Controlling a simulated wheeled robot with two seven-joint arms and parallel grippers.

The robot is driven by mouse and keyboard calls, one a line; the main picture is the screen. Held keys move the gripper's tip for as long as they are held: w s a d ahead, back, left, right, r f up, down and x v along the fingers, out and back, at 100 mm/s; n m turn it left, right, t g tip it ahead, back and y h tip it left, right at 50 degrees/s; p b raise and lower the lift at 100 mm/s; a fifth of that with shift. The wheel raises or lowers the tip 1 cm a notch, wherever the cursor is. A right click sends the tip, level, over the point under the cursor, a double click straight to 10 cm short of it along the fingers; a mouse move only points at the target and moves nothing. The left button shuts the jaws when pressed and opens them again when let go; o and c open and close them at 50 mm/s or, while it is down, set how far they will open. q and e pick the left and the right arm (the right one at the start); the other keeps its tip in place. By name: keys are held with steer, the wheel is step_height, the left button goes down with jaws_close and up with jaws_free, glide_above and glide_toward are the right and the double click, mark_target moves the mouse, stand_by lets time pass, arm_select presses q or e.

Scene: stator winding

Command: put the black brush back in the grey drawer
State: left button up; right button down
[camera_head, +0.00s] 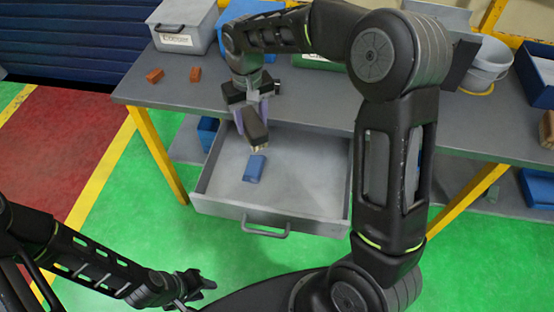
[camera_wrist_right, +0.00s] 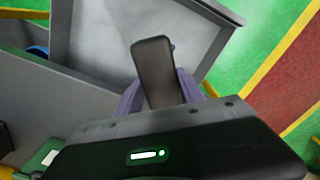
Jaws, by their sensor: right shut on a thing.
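The grey drawer (camera_head: 214,190) is pulled out from under the grey table, with its handle towards me. My right gripper (camera_head: 250,112) is above the back part of the drawer, shut on the black brush (camera_head: 256,127). The brush is tilted, with pale bristles at its lower end, and is above the drawer floor. In the right wrist view the brush (camera_wrist_right: 154,70) stands between the purple fingers, over the drawer (camera_wrist_right: 105,35). My left gripper (camera_head: 203,284) is low at the front left, away from the drawer; its finger opening is too small to tell.
A blue object (camera_head: 254,169) lies on the drawer floor. The grey table (camera_head: 320,95) holds two orange-brown blocks (camera_head: 175,75), a grey bin (camera_head: 183,25) and a white bucket (camera_head: 488,65). A yellow table leg (camera_head: 160,150) stands left of the drawer. The drawer's right part is clear.

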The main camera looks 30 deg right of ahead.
steer(key=s+d+f+m+b, duration=0.7)
steer(key=s+d+b, duration=0.3)
steer(key=d+b, duration=0.2)
steer(key=shift+s+d+f+b, duration=0.2)
steer(key=shift+f+b, duration=0.35)
steer(key=shift+f, duration=0.35)
steer(key=shift+f, duration=3.15)
steer(key=shift+f, duration=1.85)
